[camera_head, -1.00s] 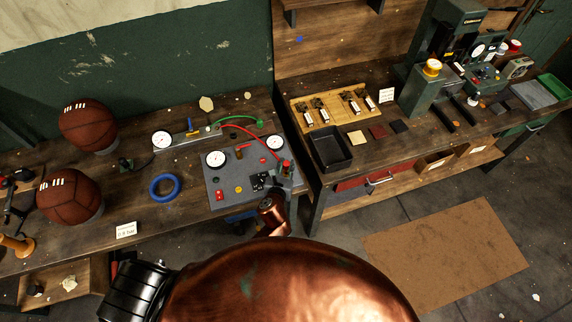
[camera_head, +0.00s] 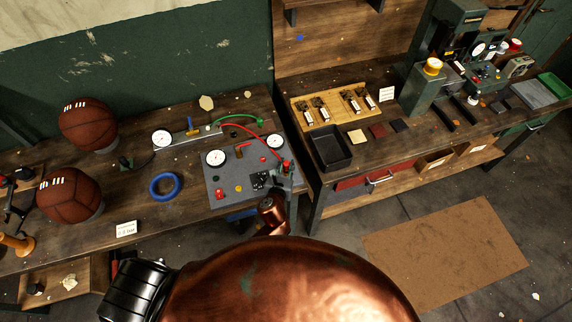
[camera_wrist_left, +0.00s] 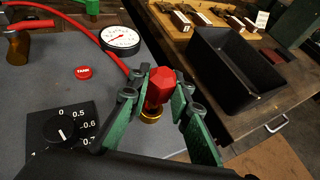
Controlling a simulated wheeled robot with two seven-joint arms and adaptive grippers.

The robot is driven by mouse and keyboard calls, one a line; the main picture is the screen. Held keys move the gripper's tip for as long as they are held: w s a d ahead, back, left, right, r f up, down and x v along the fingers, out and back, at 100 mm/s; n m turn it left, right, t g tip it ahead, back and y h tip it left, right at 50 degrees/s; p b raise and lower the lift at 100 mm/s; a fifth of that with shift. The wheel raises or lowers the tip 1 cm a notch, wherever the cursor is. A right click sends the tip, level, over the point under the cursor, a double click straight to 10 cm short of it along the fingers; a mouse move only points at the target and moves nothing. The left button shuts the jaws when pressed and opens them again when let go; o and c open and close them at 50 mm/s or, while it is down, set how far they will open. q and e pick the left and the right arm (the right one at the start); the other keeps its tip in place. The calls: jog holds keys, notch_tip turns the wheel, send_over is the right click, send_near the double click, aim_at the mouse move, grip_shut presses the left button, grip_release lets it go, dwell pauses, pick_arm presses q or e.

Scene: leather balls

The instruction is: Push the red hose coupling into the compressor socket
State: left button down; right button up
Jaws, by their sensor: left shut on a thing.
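The red hose coupling (camera_wrist_left: 159,88) stands between the green fingers of my left gripper (camera_wrist_left: 159,98) in the left wrist view. The gripper is shut on it. A brass ring (camera_wrist_left: 151,117), which looks like the socket, shows right at the coupling's lower end. I cannot tell how deep the coupling sits in it. In the head view the red coupling (camera_head: 286,167) and my left gripper (camera_head: 284,174) are at the right edge of the grey compressor panel (camera_head: 222,172). The red hose (camera_head: 240,126) arcs over the panel's back. My right gripper is not in view.
The panel carries gauges (camera_head: 215,158), a dial (camera_wrist_left: 61,130) and buttons. A green hose (camera_head: 235,119) lies behind it. A blue ring (camera_head: 165,186) and two leather balls (camera_head: 88,125) are to the left. A black tray (camera_head: 330,150) stands on the bench to the right.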

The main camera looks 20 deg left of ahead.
pick_arm(q)
jog(key=shift+f, duration=0.4)
jog(key=shift+f, duration=0.25)
dwell(0.8)
jog(key=shift+p, duration=0.35)
jog(key=shift+f, duration=0.5)
dwell(0.7)
jog(key=c, duration=1.7)
grip_release()
jog(key=v, duration=1.2)
jog(key=shift+s, duration=0.1)
